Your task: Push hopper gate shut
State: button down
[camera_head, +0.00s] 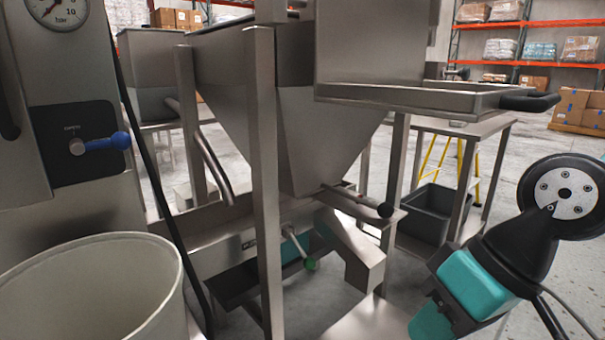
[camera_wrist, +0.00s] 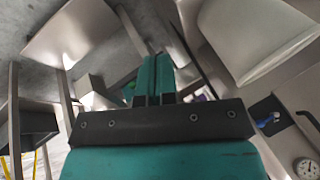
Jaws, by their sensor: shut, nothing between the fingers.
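A steel hopper (camera_head: 318,130) tapers down to a narrow outlet in the head view. How far the gate slides in is hard to tell.
Below the hopper are a steel chute (camera_head: 355,255) and a green-knobbed lever (camera_head: 310,263). A steel drawer with a black handle (camera_head: 530,102) juts out above. A white bucket (camera_head: 95,290) and a blue-handled valve (camera_head: 120,140) stand left. A grey bin (camera_head: 437,212) sits behind.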

jog(key=s+d+r+n+h+p, duration=0.1)
jog(key=s+r+n+h+p, duration=0.1)
jog(key=s, duration=0.3)
notch_tip(320, 180, up, 37)
jog(key=p, duration=3.6)
jog(key=shift+w+d+f+m+g, duration=0.15)
jog(key=shift+w+m+g, duration=0.15)
jog(key=shift+w+g, duration=0.1)
